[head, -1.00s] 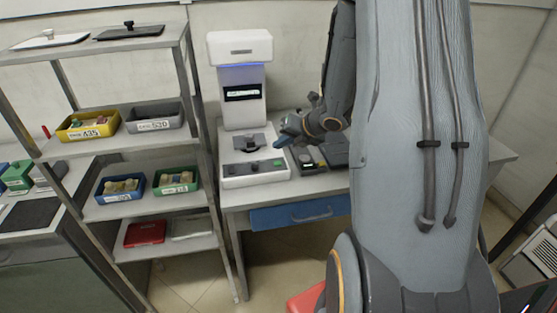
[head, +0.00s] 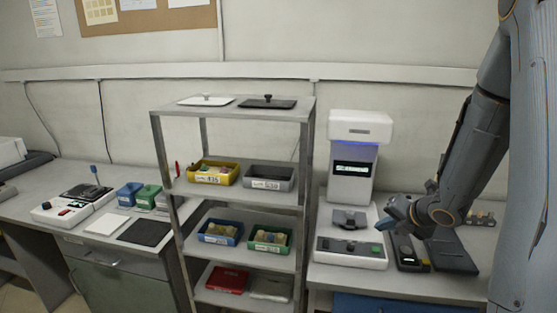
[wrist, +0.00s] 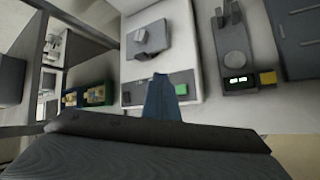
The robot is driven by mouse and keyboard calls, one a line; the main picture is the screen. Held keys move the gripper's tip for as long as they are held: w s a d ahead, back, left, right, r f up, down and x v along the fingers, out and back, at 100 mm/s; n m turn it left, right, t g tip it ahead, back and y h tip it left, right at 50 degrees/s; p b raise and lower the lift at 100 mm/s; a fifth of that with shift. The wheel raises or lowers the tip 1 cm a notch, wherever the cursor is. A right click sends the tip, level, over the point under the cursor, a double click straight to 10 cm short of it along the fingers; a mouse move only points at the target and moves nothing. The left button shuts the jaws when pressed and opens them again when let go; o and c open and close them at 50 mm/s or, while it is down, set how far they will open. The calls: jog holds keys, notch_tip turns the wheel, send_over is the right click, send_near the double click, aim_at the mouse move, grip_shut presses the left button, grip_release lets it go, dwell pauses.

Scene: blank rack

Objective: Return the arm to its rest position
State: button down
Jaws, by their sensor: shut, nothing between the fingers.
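My arm reaches in from the right edge of the head view. My gripper (head: 392,214) hangs over the right table, just right of the white machine's front. In the wrist view my gripper's blue fingertips (wrist: 161,88) are together with nothing between them. They appear in front of the machine's control panel. The white machine (head: 360,127) with a lit display stands upright on the table. Its grey clamp-like fixture (wrist: 148,40) shows in the wrist view.
A grey shelf rack (head: 308,160) stands left of the machine, holding a yellow bin (head: 213,173), a grey bin (head: 269,177), a blue bin (head: 220,232) and a green bin (head: 270,239). A small dark device (head: 408,252) lies near my gripper. Another bench (head: 60,215) is at left.

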jog(key=s+a+r+m+g+h+b, duration=0.1)
jog(key=s+a+m+g, duration=0.2)
jog(key=s+a+m, duration=0.5)
jog(key=s+a+r+m+g+h+b, duration=0.1)
jog(key=s+a+m+g, duration=0.3)
jog(key=s+a+m, duration=0.5)
jog(key=s+m, duration=0.4)
jog(key=m, duration=0.7)
jog(key=shift+s+a+r, duration=0.25)
jog(key=shift+s+r, duration=0.1)
jog(key=shift+d, duration=0.1)
